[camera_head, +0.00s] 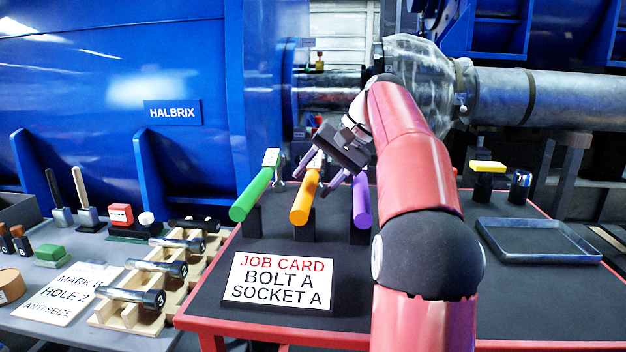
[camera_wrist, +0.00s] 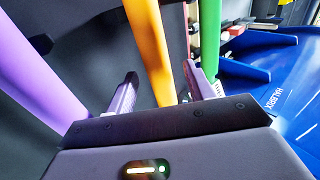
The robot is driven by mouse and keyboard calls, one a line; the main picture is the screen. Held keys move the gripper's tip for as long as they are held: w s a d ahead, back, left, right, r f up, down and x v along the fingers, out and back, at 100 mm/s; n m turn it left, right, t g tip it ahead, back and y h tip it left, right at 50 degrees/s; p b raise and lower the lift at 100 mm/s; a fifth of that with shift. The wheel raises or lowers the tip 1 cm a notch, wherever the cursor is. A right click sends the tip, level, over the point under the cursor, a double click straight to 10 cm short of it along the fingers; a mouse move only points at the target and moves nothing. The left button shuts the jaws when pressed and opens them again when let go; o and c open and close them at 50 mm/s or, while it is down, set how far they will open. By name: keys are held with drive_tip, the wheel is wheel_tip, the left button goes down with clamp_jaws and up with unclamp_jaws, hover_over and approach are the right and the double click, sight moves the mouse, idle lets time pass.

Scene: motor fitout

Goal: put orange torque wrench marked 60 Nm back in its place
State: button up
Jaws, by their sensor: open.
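The orange torque wrench (camera_head: 304,203) lies tilted on a dark stand on the red-edged table, between a green wrench (camera_head: 252,195) and a purple wrench (camera_head: 361,205). My gripper (camera_head: 321,172) is open above the far part of the orange wrench. In the wrist view the orange wrench (camera_wrist: 148,45) runs between my two open fingers (camera_wrist: 163,90), with a visible gap on both sides. The purple wrench (camera_wrist: 35,65) is at left and the green wrench (camera_wrist: 205,35) at right.
A job card (camera_head: 278,280) reading "BOLT A SOCKET A" stands at the table's front. An empty dark tray (camera_head: 540,255) lies at right, near a yellow-topped block (camera_head: 487,168). A grey bench at left holds a wooden rack (camera_head: 125,312) with several sockets. A blue machine (camera_head: 110,90) stands behind.

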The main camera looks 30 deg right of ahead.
drive_tip(key=p+v, duration=0.2)
drive_tip(key=v, duration=0.4)
drive_tip(key=shift+r, duration=0.2)
drive_tip(key=shift+s+d, duration=0.15)
